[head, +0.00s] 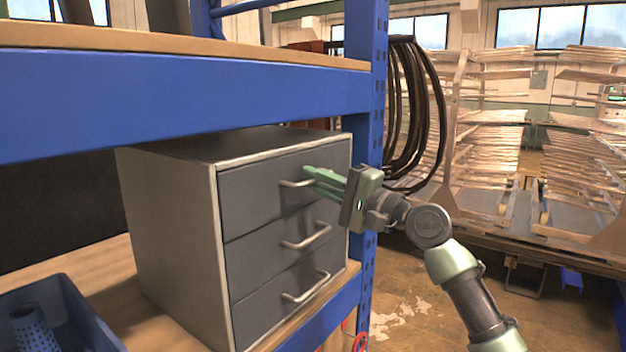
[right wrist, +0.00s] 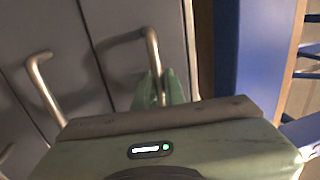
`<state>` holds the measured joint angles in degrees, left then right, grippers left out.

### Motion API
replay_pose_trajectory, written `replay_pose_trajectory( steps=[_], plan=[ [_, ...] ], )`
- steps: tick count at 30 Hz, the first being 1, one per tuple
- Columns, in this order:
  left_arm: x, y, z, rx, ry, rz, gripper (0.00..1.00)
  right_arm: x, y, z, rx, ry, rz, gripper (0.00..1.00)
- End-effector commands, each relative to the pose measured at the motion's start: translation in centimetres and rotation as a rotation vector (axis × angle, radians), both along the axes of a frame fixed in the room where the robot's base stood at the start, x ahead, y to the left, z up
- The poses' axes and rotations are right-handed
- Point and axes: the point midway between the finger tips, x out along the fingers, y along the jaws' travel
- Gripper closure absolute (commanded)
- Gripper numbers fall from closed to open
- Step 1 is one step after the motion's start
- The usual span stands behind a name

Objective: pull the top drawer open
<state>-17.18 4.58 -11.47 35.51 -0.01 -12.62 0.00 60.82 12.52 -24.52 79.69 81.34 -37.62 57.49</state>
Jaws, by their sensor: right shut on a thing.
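A grey metal drawer cabinet (head: 165,220) with three drawers stands on the wooden shelf in the head view. The top drawer (head: 262,195) looks flush with the cabinet front. Its bar handle (head: 290,184) is at the fingertips of my right gripper (head: 312,180). In the right wrist view the green fingers (right wrist: 163,90) are closed around the end of the handle bar (right wrist: 153,52). The middle handle (head: 306,238) and the bottom handle (head: 308,290) are free. My left gripper is in neither view.
A blue rack post (head: 368,130) stands right beside the cabinet, and a blue beam (head: 200,92) runs above it. A blue bin (head: 75,305) sits at the lower left. Dark cables (head: 415,110) hang behind the post.

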Motion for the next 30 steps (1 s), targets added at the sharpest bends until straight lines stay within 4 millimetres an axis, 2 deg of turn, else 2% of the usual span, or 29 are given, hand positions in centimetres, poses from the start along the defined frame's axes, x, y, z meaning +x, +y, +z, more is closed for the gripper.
replay_pose_trajectory(
  steps=[8, 21, 30],
  plan=[
    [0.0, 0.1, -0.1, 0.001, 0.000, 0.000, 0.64, -2.5, -3.6, -0.4, -0.007, 0.003, -0.001, 1.00],
    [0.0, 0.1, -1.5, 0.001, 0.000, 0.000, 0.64, -9.2, -12.7, -0.6, -0.008, 0.004, -0.001, 1.00],
    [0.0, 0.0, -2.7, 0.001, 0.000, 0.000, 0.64, -12.3, -16.9, -0.5, -0.007, 0.005, 0.001, 1.00]
  ],
)
